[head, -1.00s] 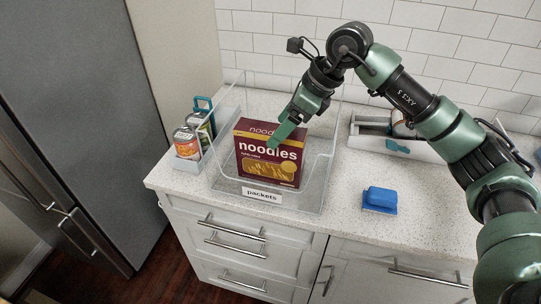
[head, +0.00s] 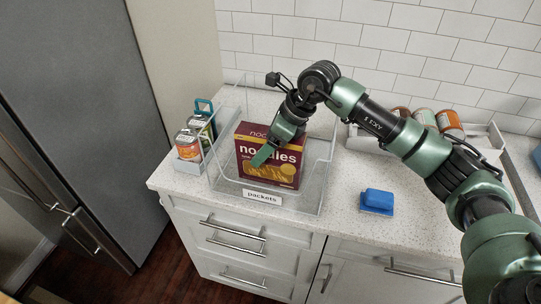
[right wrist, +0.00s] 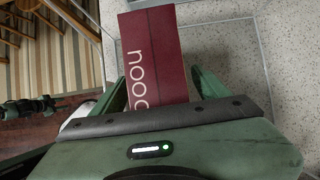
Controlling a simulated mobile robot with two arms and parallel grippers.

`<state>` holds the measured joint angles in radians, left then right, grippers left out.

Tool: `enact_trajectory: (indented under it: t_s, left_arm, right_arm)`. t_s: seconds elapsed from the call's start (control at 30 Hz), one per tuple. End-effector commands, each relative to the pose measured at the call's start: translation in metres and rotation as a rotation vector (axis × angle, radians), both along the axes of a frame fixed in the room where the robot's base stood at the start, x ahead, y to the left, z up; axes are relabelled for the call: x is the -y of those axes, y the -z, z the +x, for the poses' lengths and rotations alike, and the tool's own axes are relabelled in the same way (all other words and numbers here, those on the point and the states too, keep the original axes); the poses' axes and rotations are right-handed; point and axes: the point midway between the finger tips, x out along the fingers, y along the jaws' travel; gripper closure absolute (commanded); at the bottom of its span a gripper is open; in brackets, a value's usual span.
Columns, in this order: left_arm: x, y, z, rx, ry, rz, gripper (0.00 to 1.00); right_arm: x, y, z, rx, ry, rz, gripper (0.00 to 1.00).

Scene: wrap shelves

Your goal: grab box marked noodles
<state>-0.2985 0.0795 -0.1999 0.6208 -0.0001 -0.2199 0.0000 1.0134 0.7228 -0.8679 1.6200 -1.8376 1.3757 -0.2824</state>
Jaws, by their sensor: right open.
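The noodles box (head: 283,172) is dark red with a yellow band and a noodle picture. It stands upright in a clear bin (head: 318,188) labelled "packets" on the counter. My right gripper (head: 262,155) is in front of the box's upper face in the head view and hides part of its lettering. In the right wrist view the box (right wrist: 153,60) lies between the two open fingers (right wrist: 160,85), its lettering sideways. I cannot tell whether the fingers touch it.
Cans (head: 188,144) stand in a caddy left of the bin. A blue sponge (head: 377,199) lies on the counter to the right. A white tray (head: 364,140) with jars (head: 449,123) is at the back right. The bin's clear walls surround the box.

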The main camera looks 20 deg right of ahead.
Motion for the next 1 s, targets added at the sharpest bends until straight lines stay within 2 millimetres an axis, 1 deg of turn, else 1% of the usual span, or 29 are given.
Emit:
enact_trajectory:
  t_s: [0.4, 0.43, 0.47, 0.5, 0.57, 0.6, 0.7, 1.0]
  left_arm:
    - [-0.0002, 0.0065, -0.0023, -0.004, -0.001, 0.001, 0.64]
    - [-0.0002, 0.0063, -0.0023, -0.004, -0.001, 0.001, 0.64]
    - [-0.0002, 0.0059, -0.0024, -0.004, -0.001, 0.001, 0.64]
    - [-0.0002, 0.0058, -0.0024, -0.004, -0.001, 0.001, 0.64]
    - [-0.0002, 0.0058, -0.0025, -0.004, -0.001, 0.001, 0.64]
    - [-0.0002, 0.0058, -0.0025, -0.004, -0.001, 0.001, 0.64]
    - [-0.0002, 0.0057, -0.0025, -0.004, -0.001, 0.001, 0.64]
    - [-0.0001, 0.0039, -0.0024, -0.004, 0.0, 0.001, 0.64]
  right_arm:
    - [0.0002, 0.0042, -0.0001, 0.0, 0.0, 0.0, 0.25]
    - [0.0001, 0.0039, -0.0001, 0.0, 0.0, 0.0, 0.27]
    - [0.0002, 0.0035, -0.0001, 0.0, 0.0, 0.0, 0.36]
    - [0.0001, 0.0035, -0.0002, 0.0, 0.0, 0.0, 0.47]
    - [0.0002, 0.0035, -0.0002, -0.001, 0.0, -0.001, 0.64]
    - [0.0002, 0.0035, -0.0002, -0.001, 0.0, -0.001, 0.75]
    - [0.0002, 0.0035, -0.0002, -0.001, 0.0, -0.001, 1.0]
    - [0.0001, 0.0011, 0.0002, 0.002, 0.0, 0.001, 1.0]
